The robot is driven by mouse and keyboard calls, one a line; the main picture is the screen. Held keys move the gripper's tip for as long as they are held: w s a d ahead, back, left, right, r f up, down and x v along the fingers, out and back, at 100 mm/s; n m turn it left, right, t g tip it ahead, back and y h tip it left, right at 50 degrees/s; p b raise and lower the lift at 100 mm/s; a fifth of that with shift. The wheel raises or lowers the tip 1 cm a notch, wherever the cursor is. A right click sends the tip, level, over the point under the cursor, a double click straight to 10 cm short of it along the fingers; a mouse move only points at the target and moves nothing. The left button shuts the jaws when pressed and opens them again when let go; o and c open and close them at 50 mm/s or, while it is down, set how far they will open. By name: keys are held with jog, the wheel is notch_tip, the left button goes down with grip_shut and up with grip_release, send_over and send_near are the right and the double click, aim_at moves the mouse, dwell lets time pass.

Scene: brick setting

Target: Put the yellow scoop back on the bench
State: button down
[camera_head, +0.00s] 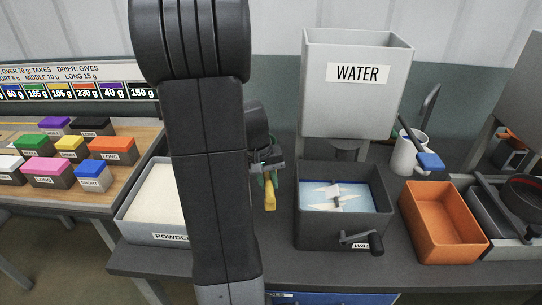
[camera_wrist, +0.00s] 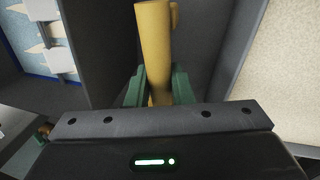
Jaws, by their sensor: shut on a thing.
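My gripper (camera_head: 267,179) is shut on the yellow scoop (camera_head: 270,196), between the powder bin and the water mixing box. In the wrist view the green fingertips (camera_wrist: 159,88) close on both sides of the scoop's yellow handle (camera_wrist: 153,40). The dark bench (camera_head: 283,240) lies below the scoop. I cannot tell whether the scoop touches it.
The powder bin (camera_head: 158,238) stands left and the dark mixing box (camera_head: 318,232) with a crank stands right. Beyond are an orange bin (camera_head: 445,222), a white mug (camera_head: 404,158) and the WATER tank (camera_head: 345,105). A bench strip between bin and box is clear.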

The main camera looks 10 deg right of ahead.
jog(key=shift+m, duration=0.9)
jog(key=shift+s+a+f+b, duration=0.2)
jog(key=shift+s+f+b, duration=0.4)
jog(key=shift+f, duration=1.05)
jog(key=shift+s+a+f+b, duration=0.15)
jog(key=shift+s+f+b, duration=0.5)
jog(key=shift+f, duration=1.05)
jog(key=shift+s+a+f+b, duration=0.25)
jog(key=shift+f+b, duration=0.6)
jog(key=shift+f, duration=0.8)
jog(key=shift+f+b, duration=0.55)
jog(key=shift+f, duration=0.05)
jog(key=c, duration=1.2)
grip_release()
jog(key=r, duration=0.4)
jog(key=a+r, duration=0.1)
jog(key=r, duration=0.4)
jog(key=a+r+p, duration=0.1)
jog(key=r, duration=0.3)
jog(key=shift+w+a+r, duration=0.25)
jog(key=shift+w+r, duration=0.05)
jog(key=shift+r, duration=0.05)
